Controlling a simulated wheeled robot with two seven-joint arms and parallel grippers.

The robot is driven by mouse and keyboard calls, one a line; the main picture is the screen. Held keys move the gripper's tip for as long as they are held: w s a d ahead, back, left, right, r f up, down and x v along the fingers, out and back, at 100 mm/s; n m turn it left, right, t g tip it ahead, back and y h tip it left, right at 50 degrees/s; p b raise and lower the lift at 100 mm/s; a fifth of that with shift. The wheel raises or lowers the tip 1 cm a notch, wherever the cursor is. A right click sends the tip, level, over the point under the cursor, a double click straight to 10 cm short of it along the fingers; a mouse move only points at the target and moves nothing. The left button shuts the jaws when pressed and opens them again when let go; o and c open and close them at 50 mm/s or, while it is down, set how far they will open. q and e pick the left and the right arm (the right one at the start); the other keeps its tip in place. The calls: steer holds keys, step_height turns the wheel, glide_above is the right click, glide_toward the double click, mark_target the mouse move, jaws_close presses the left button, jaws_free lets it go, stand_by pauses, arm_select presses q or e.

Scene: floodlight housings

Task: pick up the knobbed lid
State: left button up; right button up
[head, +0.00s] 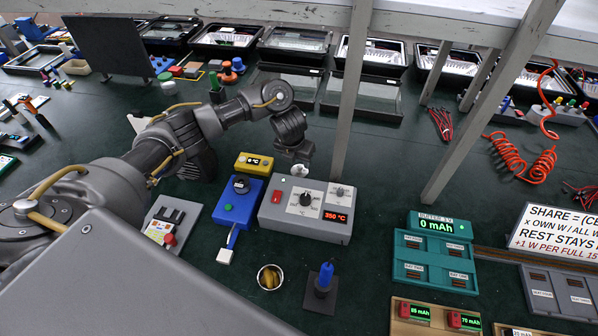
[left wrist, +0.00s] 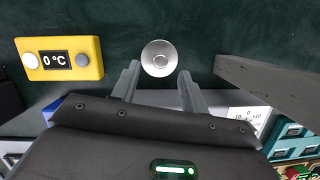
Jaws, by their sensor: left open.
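The knobbed lid (left wrist: 159,58) is a small round pale-grey disc with a knob at its centre, lying on the dark green surface. In the head view the lid (head: 299,171) is a small whitish round shape just behind the grey heater box. My left gripper (head: 297,155) is above it, pointing down. In the left wrist view the two fingers of the left gripper (left wrist: 159,82) are apart, with the lid just beyond their tips and nothing between them. I cannot tell the exact height gap. My right gripper is not in view.
A yellow 0 °C meter (head: 254,164) stands left of the lid, and the grey 350 °C box (head: 306,208) stands in front. A grey post (head: 349,90) rises close to the right. A blue box (head: 238,201) is at the front left. Green surface behind the lid is clear.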

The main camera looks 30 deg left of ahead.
mark_target(299, 167)
arm_select(q)
steer(key=x, duration=0.4)
jaws_close()
